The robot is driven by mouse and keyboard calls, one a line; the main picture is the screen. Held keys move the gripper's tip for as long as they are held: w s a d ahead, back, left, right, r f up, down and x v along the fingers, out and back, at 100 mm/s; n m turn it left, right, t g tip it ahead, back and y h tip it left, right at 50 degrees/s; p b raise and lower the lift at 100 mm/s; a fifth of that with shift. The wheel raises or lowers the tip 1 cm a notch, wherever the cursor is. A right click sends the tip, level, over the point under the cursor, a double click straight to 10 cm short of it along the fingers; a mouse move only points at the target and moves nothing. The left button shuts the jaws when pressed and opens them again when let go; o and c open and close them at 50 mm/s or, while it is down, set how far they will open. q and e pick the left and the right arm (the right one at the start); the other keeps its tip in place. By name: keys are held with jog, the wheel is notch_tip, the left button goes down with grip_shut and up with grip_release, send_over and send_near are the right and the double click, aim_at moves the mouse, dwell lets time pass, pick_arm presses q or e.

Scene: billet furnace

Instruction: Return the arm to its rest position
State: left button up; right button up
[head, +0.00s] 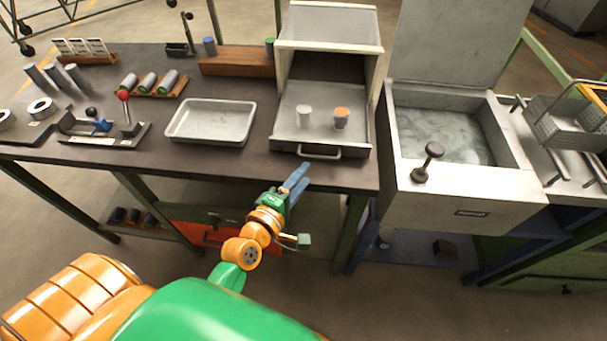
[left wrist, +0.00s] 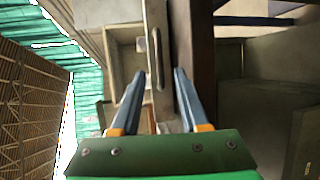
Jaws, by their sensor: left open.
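My left arm reaches up from the lower left in the head view. Its gripper (head: 296,180) is just in front of the bench edge, below the handle (head: 319,154) of the pulled-out furnace drawer, and apart from it. In the left wrist view the two blue fingers (left wrist: 159,75) are spread with nothing held between them. The box furnace (head: 330,25) is open at the front. Its drawer holds a pale billet (head: 304,116) and an orange-topped billet (head: 341,118), both upright. My right gripper does not show.
A metal tray (head: 211,121) stands empty on the dark bench left of the drawer. A quench tank (head: 513,190) with its lid raised stands to the right, a knob at its front. A wire basket (head: 565,125) is farther right. Racks of cylinders stand at the left.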

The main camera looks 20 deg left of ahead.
pick_arm(q)
jog(key=s+f+m+g+y, duration=0.1)
jog(key=s+f+m+g, duration=0.4)
jog(key=s+m, duration=0.45)
jog(key=s+f+m+g+y, duration=0.1)
jog(key=s+f+m+g, duration=0.2)
jog(key=s+m+g, duration=0.6)
jog(key=s+a+f+m, duration=0.1)
jog(key=s+f, duration=0.1)
jog(key=f, duration=0.7)
jog(key=s+f, duration=0.2)
jog(key=f, duration=0.8)
jog(key=s+a+f, duration=0.2)
jog(key=s+f, duration=0.6)
jog(key=s, duration=0.2)
jog(key=shift+s+g, duration=0.25)
jog(key=shift+g, duration=0.15)
